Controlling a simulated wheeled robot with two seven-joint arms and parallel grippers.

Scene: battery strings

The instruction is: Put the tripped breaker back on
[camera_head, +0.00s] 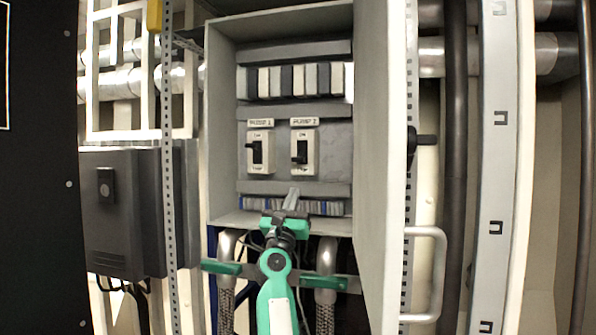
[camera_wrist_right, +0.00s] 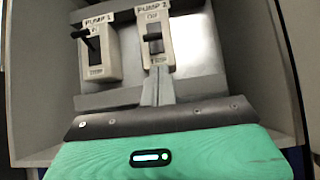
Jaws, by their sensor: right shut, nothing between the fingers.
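Two cream breakers sit side by side on the grey panel inside an open cabinet. The left breaker, PUMP 1 (camera_head: 267,164), has a black lever jutting out; it also shows in the wrist view (camera_wrist_right: 102,60). The right breaker, PUMP 2 (camera_head: 311,157), has a dark lever in its slot and shows in the wrist view (camera_wrist_right: 162,50) too. My left gripper is not in view.
A row of black and white modules (camera_head: 293,80) is above the breakers; a terminal strip (camera_head: 325,207) is below. The open cabinet door (camera_head: 378,180) bounds the right side. A dark box (camera_head: 125,210) is at left. Pipes with green levers (camera_head: 222,267) are below the cabinet.

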